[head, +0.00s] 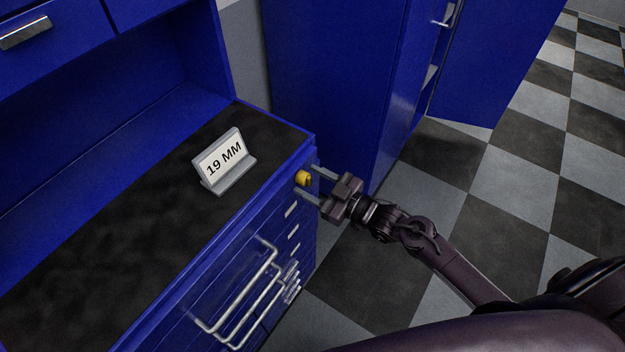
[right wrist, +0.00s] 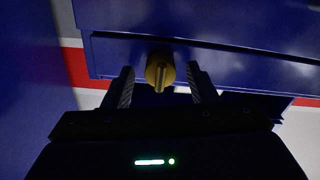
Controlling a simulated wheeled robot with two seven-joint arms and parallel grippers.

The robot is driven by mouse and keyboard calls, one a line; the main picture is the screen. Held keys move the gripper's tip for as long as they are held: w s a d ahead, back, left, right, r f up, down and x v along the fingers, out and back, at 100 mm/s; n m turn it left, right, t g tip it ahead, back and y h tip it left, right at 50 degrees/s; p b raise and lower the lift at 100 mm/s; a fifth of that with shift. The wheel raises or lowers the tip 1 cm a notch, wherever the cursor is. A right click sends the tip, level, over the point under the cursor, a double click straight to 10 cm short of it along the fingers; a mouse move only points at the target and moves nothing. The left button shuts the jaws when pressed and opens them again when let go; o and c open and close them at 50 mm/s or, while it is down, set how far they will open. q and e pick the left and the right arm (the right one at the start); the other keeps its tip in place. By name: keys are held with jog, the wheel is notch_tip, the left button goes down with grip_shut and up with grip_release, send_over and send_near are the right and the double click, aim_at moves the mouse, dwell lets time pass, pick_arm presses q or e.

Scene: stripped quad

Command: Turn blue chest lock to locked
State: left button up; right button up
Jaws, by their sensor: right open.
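The blue chest (head: 240,250) has drawers on its front and a dark top. Its lock is a round yellow knob (head: 302,178) high on the front near the right corner. In the right wrist view the lock knob (right wrist: 160,72) is brass-coloured with a raised bar that looks about upright. My right gripper (head: 314,183) is open, with one finger on each side of the knob. In the right wrist view the fingers (right wrist: 162,84) show gaps to the knob on both sides. My left gripper is not in view.
A grey sign reading "19 MM" (head: 225,163) stands on the chest top. Silver drawer handles (head: 240,300) stick out below the lock. A tall blue cabinet (head: 335,80) with an open door (head: 495,60) stands behind. The checkered floor (head: 490,190) at the right is clear.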

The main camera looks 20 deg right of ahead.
jog(key=shift+a, duration=0.1)
jog(key=c, duration=1)
jog(key=shift+m, duration=0.3)
jog(key=shift+o, duration=0.2)
jog(key=m+p, duration=0.2)
jog(key=shift+r+m, duration=0.1)
jog(key=shift+m, duration=0.2)
jog(key=m+p, duration=0.3)
jog(key=m, duration=0.2)
jog(key=m+p, duration=0.2)
jog(key=m, duration=0.3)
jog(key=shift+m+p, duration=1.2)
jog(key=shift+m, duration=1.1)
